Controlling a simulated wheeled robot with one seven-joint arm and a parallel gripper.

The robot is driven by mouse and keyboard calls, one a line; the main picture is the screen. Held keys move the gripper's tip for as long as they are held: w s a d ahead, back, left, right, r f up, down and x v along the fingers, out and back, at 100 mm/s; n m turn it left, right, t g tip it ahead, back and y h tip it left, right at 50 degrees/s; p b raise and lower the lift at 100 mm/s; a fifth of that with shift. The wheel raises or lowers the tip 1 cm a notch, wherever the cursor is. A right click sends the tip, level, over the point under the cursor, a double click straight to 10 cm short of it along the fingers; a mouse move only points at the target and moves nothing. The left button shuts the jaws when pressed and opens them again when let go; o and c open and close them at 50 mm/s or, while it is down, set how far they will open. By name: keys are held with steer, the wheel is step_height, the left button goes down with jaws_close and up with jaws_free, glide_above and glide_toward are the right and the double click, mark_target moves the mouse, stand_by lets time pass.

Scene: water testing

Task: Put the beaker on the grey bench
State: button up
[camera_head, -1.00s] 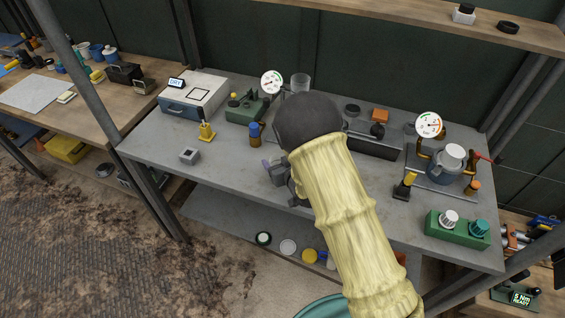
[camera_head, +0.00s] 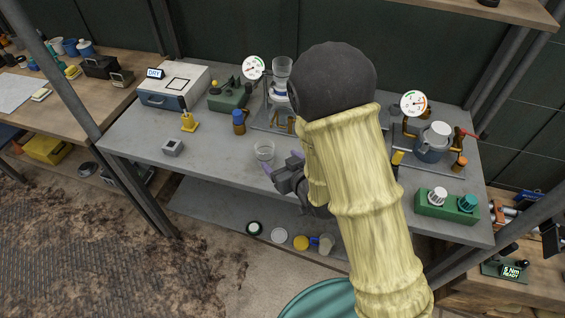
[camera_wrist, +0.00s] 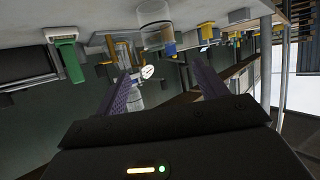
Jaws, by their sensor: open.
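A clear glass beaker (camera_head: 264,151) stands upright on the grey bench (camera_head: 215,160), near the front edge. It also shows at the top of the wrist view (camera_wrist: 154,24), where the picture is upside down. My gripper (camera_head: 281,163) is open and empty beside the beaker, just to its right and toward the front edge. In the wrist view the two purple fingers (camera_wrist: 166,72) are apart, and the beaker is beyond their tips. My arm hides part of the bench's middle and right.
A yellow-based stand (camera_head: 188,122), a small grey block (camera_head: 172,148) and a brown bottle with a blue cap (camera_head: 239,122) stand left of the beaker. A gauge rig (camera_head: 254,68) is behind it. A green box with knobs (camera_head: 447,205) stands front right.

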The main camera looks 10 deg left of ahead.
stand_by(0.8)
steer(key=d+r+m+g+h, duration=0.25)
steer(key=d+m+h, duration=0.35)
steer(key=d, duration=1)
steer(key=s+d+r+m+g+h, duration=0.2)
steer(key=s+d+r+g, duration=0.2)
steer(key=s+d, duration=0.6)
steer(key=shift+s+d+g+h, duration=0.2)
steer(key=shift+s+g+h, duration=0.3)
steer(key=shift+s, duration=0.35)
steer(key=shift+r, duration=0.15)
steer(key=shift+p+v, duration=0.8)
